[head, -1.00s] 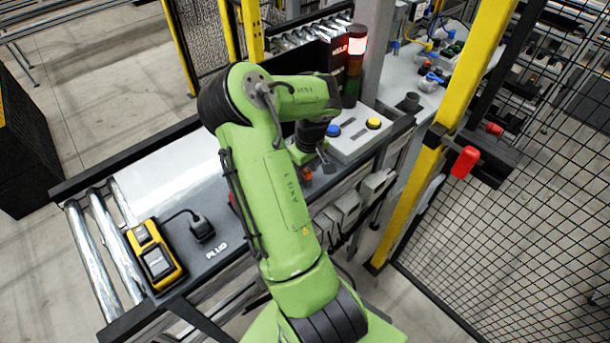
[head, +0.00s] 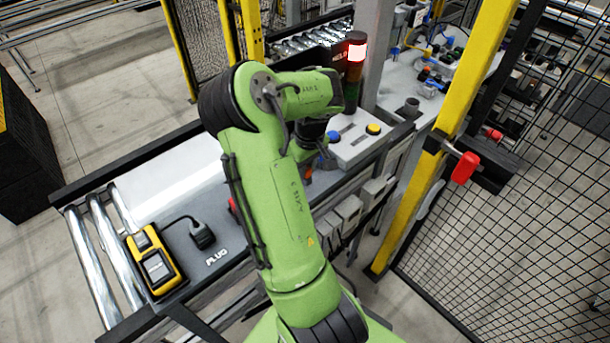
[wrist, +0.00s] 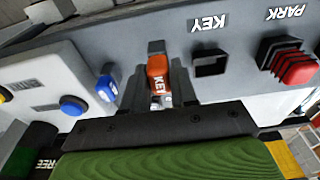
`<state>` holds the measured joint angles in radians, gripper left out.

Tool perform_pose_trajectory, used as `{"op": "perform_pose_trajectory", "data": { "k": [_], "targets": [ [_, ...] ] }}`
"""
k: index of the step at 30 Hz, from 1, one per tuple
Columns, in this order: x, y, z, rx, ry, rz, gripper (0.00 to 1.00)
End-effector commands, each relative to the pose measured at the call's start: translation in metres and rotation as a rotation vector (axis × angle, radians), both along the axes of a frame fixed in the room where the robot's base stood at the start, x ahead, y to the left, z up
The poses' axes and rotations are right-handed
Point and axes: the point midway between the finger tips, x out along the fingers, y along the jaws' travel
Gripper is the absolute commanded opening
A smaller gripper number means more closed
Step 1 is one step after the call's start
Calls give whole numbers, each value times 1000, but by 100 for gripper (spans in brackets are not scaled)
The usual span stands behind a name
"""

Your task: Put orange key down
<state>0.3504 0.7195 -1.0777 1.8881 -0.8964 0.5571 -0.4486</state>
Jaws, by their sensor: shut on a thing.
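The orange key (wrist: 158,76) is between the two grey fingers of my gripper (wrist: 160,84) in the wrist view. A dark square socket (wrist: 209,63), empty, sits just right of the key, beside the KEY label on the grey panel. I cannot tell whether the key touches the panel. In the head view, my green arm hides most of the gripper and the key.
A ribbed red block (wrist: 296,68) sits in a black holder by the PARK label. Left of the key are a blue-and-white part (wrist: 107,85) and a blue button (wrist: 72,105). In the head view, a yellow device (head: 155,262) stands at the table's left end, with a black plug (head: 202,236) beside it.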

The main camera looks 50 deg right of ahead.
Motion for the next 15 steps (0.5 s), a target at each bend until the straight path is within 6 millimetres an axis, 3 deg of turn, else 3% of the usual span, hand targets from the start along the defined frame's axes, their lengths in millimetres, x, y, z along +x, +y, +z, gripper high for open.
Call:
{"op": "perform_pose_trajectory", "data": {
  "k": [3,7,11,15],
  "targets": [
    [1,-1,34,-4,-6,2,0],
    [1,-1,58,-2,-4,2,0],
    [3,2,63,1,-2,94,0],
    [14,10,54,3,-5,426,0]
  ]
}}
